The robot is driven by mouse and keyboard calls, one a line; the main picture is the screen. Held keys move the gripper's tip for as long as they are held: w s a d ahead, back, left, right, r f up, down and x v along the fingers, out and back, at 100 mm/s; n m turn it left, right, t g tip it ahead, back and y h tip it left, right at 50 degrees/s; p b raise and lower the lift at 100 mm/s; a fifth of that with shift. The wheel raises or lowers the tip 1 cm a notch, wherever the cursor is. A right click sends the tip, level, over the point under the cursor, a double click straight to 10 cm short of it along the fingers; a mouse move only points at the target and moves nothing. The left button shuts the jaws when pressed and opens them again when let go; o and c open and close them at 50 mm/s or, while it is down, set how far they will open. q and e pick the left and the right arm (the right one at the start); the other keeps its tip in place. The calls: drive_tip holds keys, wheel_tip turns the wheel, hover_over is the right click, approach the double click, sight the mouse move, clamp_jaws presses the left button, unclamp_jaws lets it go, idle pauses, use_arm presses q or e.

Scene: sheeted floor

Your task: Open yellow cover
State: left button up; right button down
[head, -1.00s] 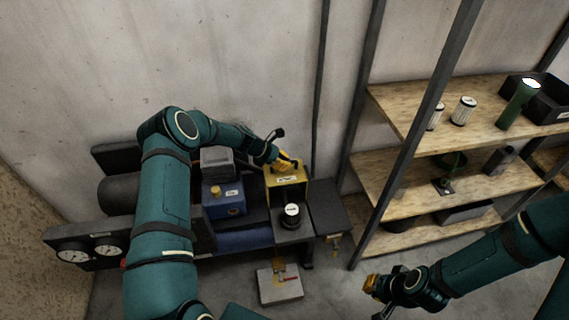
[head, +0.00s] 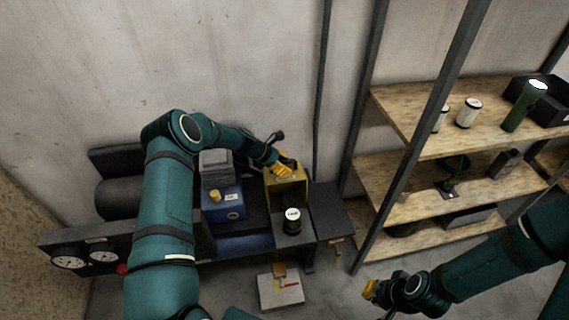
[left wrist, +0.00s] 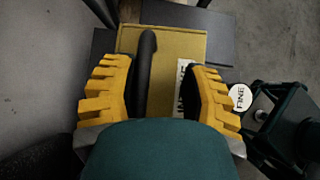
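The yellow cover (head: 287,172) sits at the right end of the machine by the wall. In the left wrist view its yellow face (left wrist: 172,42) carries a black bar handle (left wrist: 147,75) and a white label, partly hidden. My left gripper (head: 281,160) is at the top of the cover. Its yellow fingers (left wrist: 158,92) are spread apart with the handle between them, nearer the left finger; I cannot tell if they touch. The cover looks raised at its front. My right gripper (head: 372,290) hangs at the lower right, away from the cover, its finger gap unclear.
A black cylinder with a white "FINE" top (head: 292,214) stands in front of the cover. A blue unit (head: 222,204) is left of it. A grey plate (head: 280,288) lies on the floor. Wooden shelves (head: 420,185) with canisters and a green flashlight (head: 524,106) stand right.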

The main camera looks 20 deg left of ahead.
use_arm(q)
drive_tip(key=shift+r, duration=0.3)
drive_tip(key=shift+a+r, duration=0.1)
drive_tip(key=shift+a, duration=0.1)
drive_tip(key=v, duration=1.1)
drive_tip(key=shift+r, duration=0.2)
drive_tip(key=shift+s, duration=0.15)
drive_tip(key=s+d+f+m+g, duration=0.1)
drive_tip(key=s+d+f+m, duration=0.1)
drive_tip(key=s+d+m, duration=0.1)
drive_tip(key=s+d+f+m+g+y, duration=0.1)
drive_tip(key=s+d+f+m, duration=0.2)
drive_tip(key=d, duration=0.3)
drive_tip(key=s+d+f+m+y, duration=0.1)
drive_tip(key=s+d+f+m, duration=0.2)
drive_tip(key=s+d, duration=0.1)
drive_tip(key=shift+d+g, duration=0.4)
drive_tip(key=shift+d, duration=0.15)
drive_tip(key=s+d+m+y, duration=0.1)
drive_tip(key=s+d+m, duration=0.4)
drive_tip(key=s+m, duration=0.2)
drive_tip(key=s+d+m, duration=0.5)
drive_tip(key=s+m, duration=0.2)
drive_tip(key=s, duration=0.4)
drive_tip(key=shift+s+d+y, duration=0.2)
drive_tip(key=shift+d+y, duration=0.2)
drive_tip(key=shift+f, duration=0.1)
